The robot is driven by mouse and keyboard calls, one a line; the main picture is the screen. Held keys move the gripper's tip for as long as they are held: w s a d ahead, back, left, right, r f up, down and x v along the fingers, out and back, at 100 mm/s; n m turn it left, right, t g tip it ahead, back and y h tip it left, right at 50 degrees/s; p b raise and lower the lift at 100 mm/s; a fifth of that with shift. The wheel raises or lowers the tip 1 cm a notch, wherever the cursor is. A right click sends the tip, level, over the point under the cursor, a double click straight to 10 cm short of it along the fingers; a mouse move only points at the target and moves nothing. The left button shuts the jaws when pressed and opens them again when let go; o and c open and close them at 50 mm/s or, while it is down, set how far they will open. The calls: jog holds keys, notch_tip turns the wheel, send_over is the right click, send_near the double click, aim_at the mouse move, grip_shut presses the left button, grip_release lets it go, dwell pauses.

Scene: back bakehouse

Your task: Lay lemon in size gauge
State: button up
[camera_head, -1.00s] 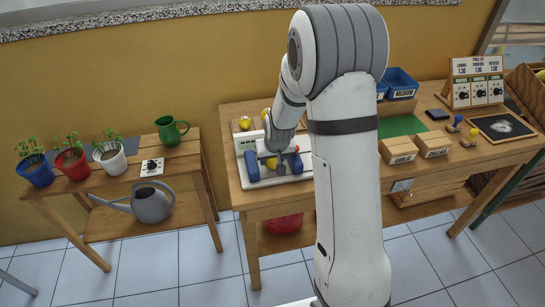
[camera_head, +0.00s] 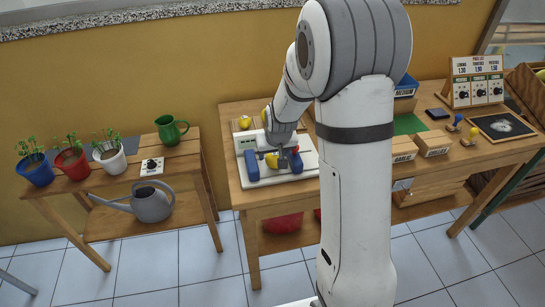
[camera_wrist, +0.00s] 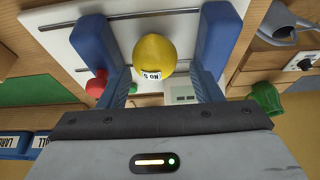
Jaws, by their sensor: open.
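The size gauge (camera_head: 289,178) is a white plate with two blue blocks, at the left end of the wooden table. In the wrist view its white plate (camera_wrist: 70,45) lies ahead, with one blue block (camera_wrist: 93,45) on the left and another (camera_wrist: 219,38) on the right. A yellow lemon (camera_wrist: 153,55) with a small white label lies between these blocks. My gripper (camera_wrist: 163,76) is open, its fingers on either side of the lemon's near end with gaps visible. In the head view my gripper (camera_head: 279,146) is low over the gauge and partly hides the lemon.
A red knob (camera_wrist: 97,84) shows beside the left blue block. Another yellow fruit (camera_head: 244,122) lies behind the gauge. Small boxes (camera_head: 434,145) stand farther right. A side table at the left bears potted plants (camera_head: 70,163) and a green jug (camera_head: 171,129). My arm hides the table's middle.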

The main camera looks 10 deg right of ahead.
jog(key=v, duration=0.9)
jog(key=s+r, duration=0.3)
jog(key=s, duration=0.9)
jog(key=s+r+g, duration=0.1)
jog(key=s+r, duration=0.2)
jog(key=s, duration=0.9)
jog(key=shift+r+g, duration=0.3)
jog(key=shift+r, duration=0.05)
